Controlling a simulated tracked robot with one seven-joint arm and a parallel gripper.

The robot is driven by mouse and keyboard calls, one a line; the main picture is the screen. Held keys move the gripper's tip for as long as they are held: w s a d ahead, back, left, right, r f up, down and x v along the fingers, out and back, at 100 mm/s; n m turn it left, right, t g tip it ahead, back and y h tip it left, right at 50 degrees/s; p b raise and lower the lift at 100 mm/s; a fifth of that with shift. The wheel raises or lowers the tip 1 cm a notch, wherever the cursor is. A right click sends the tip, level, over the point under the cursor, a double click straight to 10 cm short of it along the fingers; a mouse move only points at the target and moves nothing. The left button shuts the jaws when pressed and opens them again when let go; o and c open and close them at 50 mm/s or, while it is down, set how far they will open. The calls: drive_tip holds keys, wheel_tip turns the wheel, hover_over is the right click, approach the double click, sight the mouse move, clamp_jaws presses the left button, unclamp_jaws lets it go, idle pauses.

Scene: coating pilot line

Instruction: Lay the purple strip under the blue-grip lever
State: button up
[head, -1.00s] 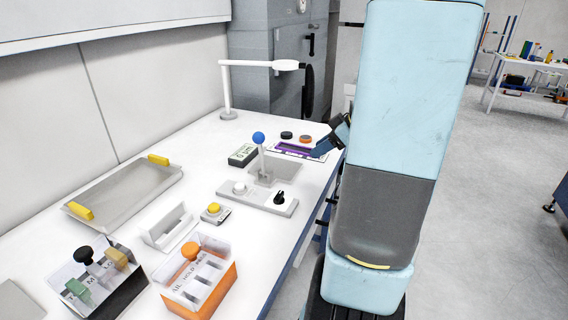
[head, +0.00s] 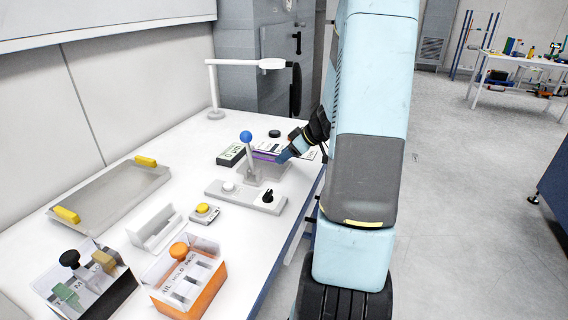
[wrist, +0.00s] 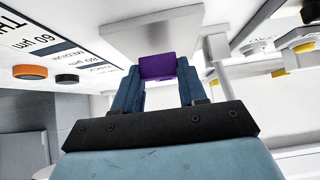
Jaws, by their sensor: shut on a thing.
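My gripper (head: 283,157) is shut on the purple strip (head: 264,157). In the wrist view the strip (wrist: 157,67) sits between the two blue fingertips (wrist: 158,76), its flat face showing. The lever with the blue ball grip (head: 246,136) stands upright on a light grey base (head: 225,190) on the bench. The strip is just behind and right of the lever, over the rear part of the grey plate (head: 274,171). In the wrist view this plate (wrist: 150,38) lies beyond the strip. I cannot tell whether the strip touches it. The blue grip is not visible in the wrist view.
The base carries a white knob (head: 229,187) and a black knob (head: 267,196). A small display box (head: 230,155) is left of the plate. A black puck (head: 274,133) is behind.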

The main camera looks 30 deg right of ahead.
drive_tip(key=shift+w+f, duration=0.1)
drive_tip(key=shift+f, duration=1.55)
drive_tip(key=shift+f, duration=0.15)
drive_tip(key=o, duration=1.1)
